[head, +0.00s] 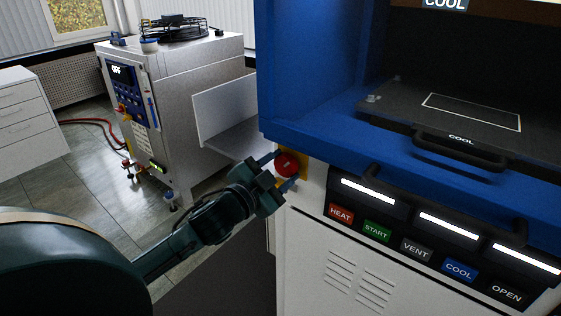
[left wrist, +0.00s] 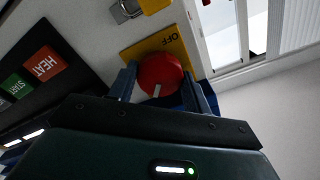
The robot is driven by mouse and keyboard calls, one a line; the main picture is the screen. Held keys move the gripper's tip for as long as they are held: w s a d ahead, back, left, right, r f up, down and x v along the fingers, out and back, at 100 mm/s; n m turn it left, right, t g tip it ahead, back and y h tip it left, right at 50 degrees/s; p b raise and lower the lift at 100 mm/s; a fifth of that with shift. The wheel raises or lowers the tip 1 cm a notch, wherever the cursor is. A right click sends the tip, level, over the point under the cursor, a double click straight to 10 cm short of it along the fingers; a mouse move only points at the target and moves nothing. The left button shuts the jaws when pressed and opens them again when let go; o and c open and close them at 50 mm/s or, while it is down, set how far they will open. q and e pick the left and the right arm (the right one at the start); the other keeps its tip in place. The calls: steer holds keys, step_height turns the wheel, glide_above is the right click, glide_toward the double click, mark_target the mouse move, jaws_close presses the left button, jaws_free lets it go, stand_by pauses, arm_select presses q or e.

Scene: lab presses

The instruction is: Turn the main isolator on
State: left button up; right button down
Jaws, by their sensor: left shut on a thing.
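The main isolator is a round red knob (head: 287,164) on a yellow plate, on the press's white front, left of the button panel. In the left wrist view the red knob (left wrist: 160,70) has a pale mark at its edge toward my gripper, and the yellow plate (left wrist: 136,52) reads OFF. My left gripper (head: 279,172) is shut on the knob, one finger on each side; the fingers also show in the left wrist view (left wrist: 160,82). Part of the plate is hidden behind the knob and fingers. My right gripper is not in view.
The button panel (head: 430,245) with HEAT, START, VENT, COOL and OPEN lies right of the knob. The blue press housing (head: 330,140) overhangs just above. A grey cabinet machine (head: 205,80) with an OFF display stands behind left; open floor lies between.

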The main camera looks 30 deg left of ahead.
arm_select(q)
steer(key=shift+r+m+p, duration=0.15)
steer(key=shift+m+p, duration=0.3)
steer(key=shift+m, duration=0.45)
steer(key=shift+m+p, duration=0.4)
steer(key=shift+m, duration=0.6)
steer(key=m+p, duration=0.1)
steer(key=m, duration=0.2)
steer(key=shift+m+p, duration=0.4)
steer(key=shift+m, duration=1.1)
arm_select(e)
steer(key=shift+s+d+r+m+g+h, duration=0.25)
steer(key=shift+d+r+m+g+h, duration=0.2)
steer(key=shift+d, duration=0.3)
arm_select(q)
steer(key=shift+m, duration=0.3)
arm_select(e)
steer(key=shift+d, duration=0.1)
